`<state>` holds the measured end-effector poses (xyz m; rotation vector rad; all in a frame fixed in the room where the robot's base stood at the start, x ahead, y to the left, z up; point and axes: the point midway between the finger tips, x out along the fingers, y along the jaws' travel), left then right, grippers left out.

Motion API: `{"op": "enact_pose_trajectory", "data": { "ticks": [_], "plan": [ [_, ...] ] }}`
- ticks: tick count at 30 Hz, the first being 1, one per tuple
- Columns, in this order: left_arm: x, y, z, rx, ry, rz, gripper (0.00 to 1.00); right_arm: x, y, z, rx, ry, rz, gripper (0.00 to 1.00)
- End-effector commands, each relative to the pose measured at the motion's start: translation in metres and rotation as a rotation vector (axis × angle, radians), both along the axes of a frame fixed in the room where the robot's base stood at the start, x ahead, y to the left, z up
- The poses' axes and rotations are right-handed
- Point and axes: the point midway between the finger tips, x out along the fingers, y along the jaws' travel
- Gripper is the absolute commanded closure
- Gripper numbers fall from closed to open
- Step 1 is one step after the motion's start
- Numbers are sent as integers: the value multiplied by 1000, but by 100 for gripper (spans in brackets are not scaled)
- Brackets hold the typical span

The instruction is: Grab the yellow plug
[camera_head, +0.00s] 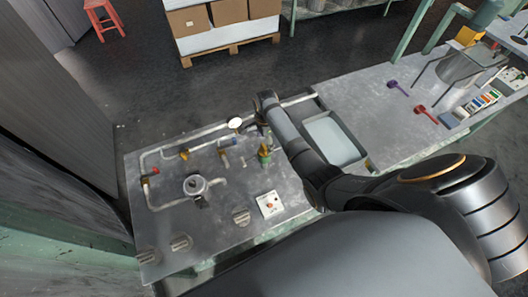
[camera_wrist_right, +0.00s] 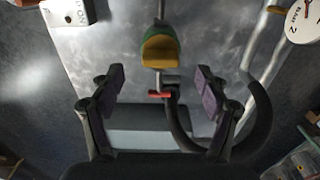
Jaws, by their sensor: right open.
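A yellow and green plug-like piece (camera_wrist_right: 160,50) shows in the right wrist view, ahead of my fingers and roughly midway between them. A small red piece sits just below it on a thin stem. In the head view a green and yellow piece (camera_head: 264,154) stands upright on the metal panel, beside my right gripper. My right gripper (camera_head: 263,127) is partly hidden by its own arm there. In the right wrist view my right gripper (camera_wrist_right: 160,92) is open, its two dark pads wide apart with nothing held. My left gripper is not in view.
The panel carries pipes, a round white gauge (camera_head: 235,123), a valve (camera_head: 195,186) and a white box (camera_head: 269,204). A grey tray (camera_head: 333,138) lies right of my right arm.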

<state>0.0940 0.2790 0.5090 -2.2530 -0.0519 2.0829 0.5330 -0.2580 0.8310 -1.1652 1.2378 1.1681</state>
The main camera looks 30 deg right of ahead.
Motion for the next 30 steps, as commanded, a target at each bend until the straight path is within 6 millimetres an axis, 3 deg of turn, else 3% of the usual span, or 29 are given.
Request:
{"op": "enact_pose_trajectory", "data": {
  "ticks": [6, 12, 19, 30],
  "plan": [
    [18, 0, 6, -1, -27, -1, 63, 1, 2, -23, 1, 4, 0, 25],
    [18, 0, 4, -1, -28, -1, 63, 1, 2, -50, 1, 1, 1, 25],
    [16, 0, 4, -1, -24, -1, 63, 1, 2, -52, 0, -1, 1, 25],
    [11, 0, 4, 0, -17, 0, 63, 1, 2, -52, 0, 0, 1, 73]
  ]
}}
